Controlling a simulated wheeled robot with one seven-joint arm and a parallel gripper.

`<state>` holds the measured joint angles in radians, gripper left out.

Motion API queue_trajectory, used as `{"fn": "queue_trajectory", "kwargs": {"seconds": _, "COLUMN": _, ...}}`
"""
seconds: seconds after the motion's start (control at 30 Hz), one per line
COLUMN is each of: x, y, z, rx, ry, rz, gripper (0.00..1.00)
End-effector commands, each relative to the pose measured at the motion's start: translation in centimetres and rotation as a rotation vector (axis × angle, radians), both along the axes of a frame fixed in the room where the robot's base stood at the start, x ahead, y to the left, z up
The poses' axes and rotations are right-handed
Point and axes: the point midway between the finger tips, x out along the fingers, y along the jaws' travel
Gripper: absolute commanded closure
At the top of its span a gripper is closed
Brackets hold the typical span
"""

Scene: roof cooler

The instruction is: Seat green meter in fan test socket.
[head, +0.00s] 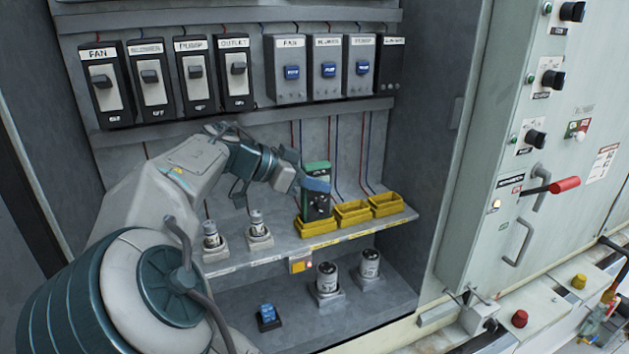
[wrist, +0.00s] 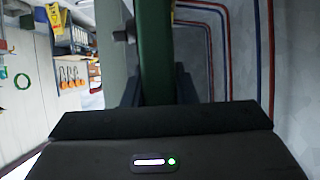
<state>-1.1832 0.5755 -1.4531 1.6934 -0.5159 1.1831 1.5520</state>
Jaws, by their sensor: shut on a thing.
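The green meter (head: 317,174) is upright above the left yellow tray (head: 316,227) on the shelf. It has a dark lower front with a knob. My gripper (head: 312,184) reaches it from the left, its blue fingers shut on it. In the wrist view the meter's green body (wrist: 153,50) stands between the fingers. Its bottom end meets or hangs just over the tray; I cannot tell which. I see no readable label for a fan test socket; a module labelled FAN (head: 289,72) hangs on the panel above.
Two more yellow trays (head: 351,214) (head: 386,204) stand to the right. Two small cylindrical parts (head: 211,236) (head: 258,226) stand on the shelf's left. Larger cylinders (head: 328,280) (head: 369,267) and a blue switch (head: 267,314) are below. Red and blue wires (head: 333,150) run behind the meter.

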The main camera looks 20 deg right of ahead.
Motion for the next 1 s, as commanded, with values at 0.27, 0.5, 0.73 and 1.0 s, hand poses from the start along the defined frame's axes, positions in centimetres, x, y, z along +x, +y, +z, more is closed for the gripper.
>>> {"fn": "queue_trajectory", "kwargs": {"seconds": 0.27, "x": 0.0, "y": 0.0, "z": -0.1, "rx": -0.001, "ry": 0.000, "rz": 0.000, "gripper": 0.49}}
{"fn": "queue_trajectory", "kwargs": {"seconds": 0.5, "x": 0.0, "y": 0.1, "z": -0.2, "rx": 0.000, "ry": 0.000, "rz": 0.000, "gripper": 0.49}}
{"fn": "queue_trajectory", "kwargs": {"seconds": 0.73, "x": 0.1, "y": 2.2, "z": 0.9, "rx": -0.002, "ry": -0.002, "rz": 0.004, "gripper": 0.49}}
{"fn": "queue_trajectory", "kwargs": {"seconds": 1.0, "x": 0.1, "y": 7.7, "z": 3.9, "rx": -0.003, "ry": -0.005, "rz": 0.004, "gripper": 0.49}}
